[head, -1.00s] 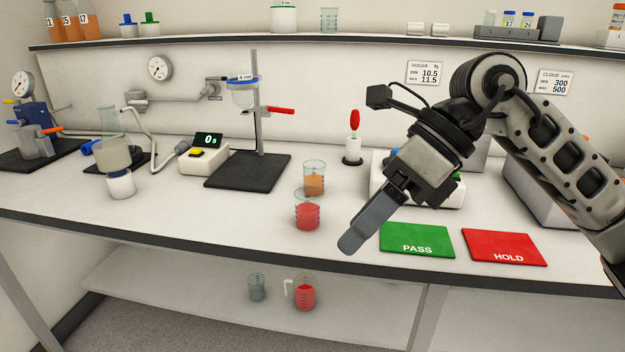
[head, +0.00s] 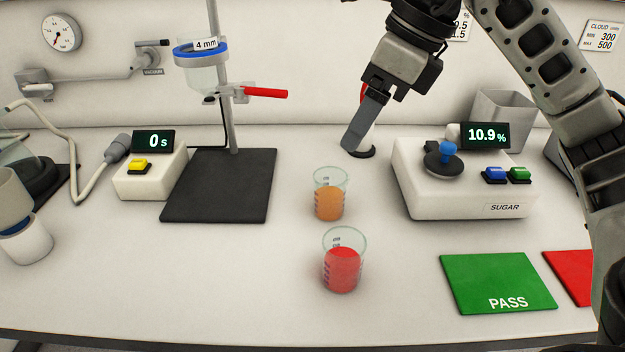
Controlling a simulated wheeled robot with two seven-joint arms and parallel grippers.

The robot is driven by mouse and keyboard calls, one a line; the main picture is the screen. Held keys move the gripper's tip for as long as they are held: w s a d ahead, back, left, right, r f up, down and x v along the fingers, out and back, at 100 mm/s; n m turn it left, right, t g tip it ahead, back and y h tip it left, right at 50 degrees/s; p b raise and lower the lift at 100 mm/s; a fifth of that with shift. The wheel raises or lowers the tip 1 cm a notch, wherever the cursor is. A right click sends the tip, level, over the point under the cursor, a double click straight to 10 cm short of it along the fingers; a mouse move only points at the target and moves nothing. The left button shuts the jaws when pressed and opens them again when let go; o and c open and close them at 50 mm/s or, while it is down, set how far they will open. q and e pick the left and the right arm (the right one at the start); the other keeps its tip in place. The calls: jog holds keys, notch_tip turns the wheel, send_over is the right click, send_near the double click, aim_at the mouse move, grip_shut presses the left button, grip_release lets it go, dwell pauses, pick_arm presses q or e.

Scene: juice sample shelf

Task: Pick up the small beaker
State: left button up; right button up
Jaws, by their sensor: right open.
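Two clear glass beakers stand upright and apart on the white bench in the head view. One beaker with orange liquid (head: 329,204) is farther back; one beaker with red liquid (head: 341,270) is nearer the front and looks slightly larger. I cannot tell for certain which is the small beaker. My right gripper (head: 356,138) is open and empty, seen side-on with its fingers overlapping. It appears above and behind the orange beaker, touching neither beaker. My left gripper is not in view.
A sugar meter (head: 460,190) reading 10.9% stands right of the beakers. A green PASS mat (head: 497,283) and a red mat (head: 572,276) lie front right. A stand with a black base (head: 218,187) and a timer (head: 150,180) are left. The bench front left of the red beaker is clear.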

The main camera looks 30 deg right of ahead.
aim_at(325, 185)
jog(key=x, duration=0.8)
jog(key=shift+s+f+b, duration=0.2)
jog(key=shift+s+b, duration=0.1)
jog(key=shift+b, duration=0.1)
jog(key=shift+w+x, duration=0.2)
jog(key=shift+x, duration=1.35)
jog(key=shift+w+x, duration=0.2)
jog(key=shift+x, duration=1.3)
jog(key=shift+d+r, duration=0.1)
jog(key=shift+d, duration=0.05)
jog(key=shift+c, duration=0.3)
jog(key=c, duration=1)
jog(key=shift+c, duration=0.2)
jog(key=shift+r, duration=0.25)
